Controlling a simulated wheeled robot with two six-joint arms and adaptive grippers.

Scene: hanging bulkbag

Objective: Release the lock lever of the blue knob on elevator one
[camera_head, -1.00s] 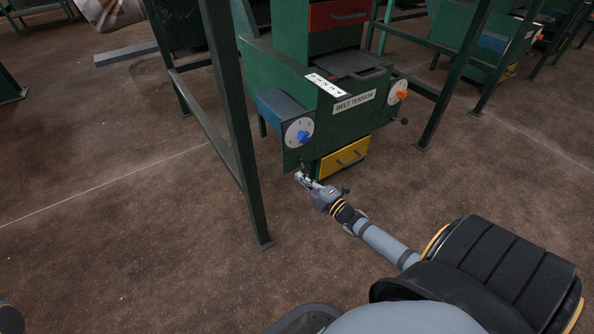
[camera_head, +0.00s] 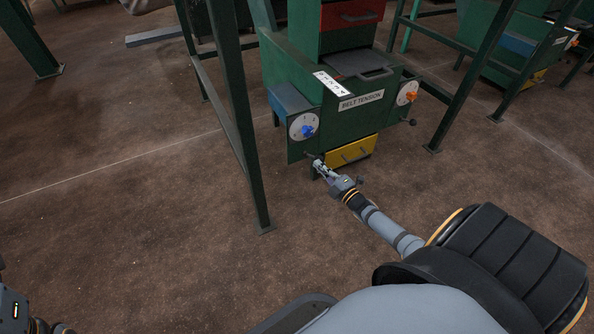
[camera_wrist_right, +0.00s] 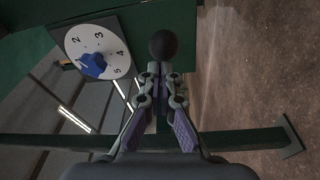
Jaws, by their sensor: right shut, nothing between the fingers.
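The blue knob (camera_head: 307,131) sits on a round white dial on the left front of the green machine. It also shows in the right wrist view (camera_wrist_right: 93,65), its pointer near the 1. The lock lever's black ball end (camera_wrist_right: 163,45) is just beyond my right fingertips (camera_wrist_right: 160,76); whether they touch it I cannot tell. In the head view my right gripper (camera_head: 318,165) is below the knob, close to the panel's lower edge. Its fingers are together with nothing between them. My left gripper's fingers are not seen; only part of my left arm shows at the bottom left corner.
An orange knob (camera_head: 407,93) is on the machine's right dial, with another black ball lever (camera_head: 412,122) below it. A yellow drawer (camera_head: 350,152) is close to my right gripper. A green post (camera_head: 243,150) stands left of the panel. The floor in front is clear.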

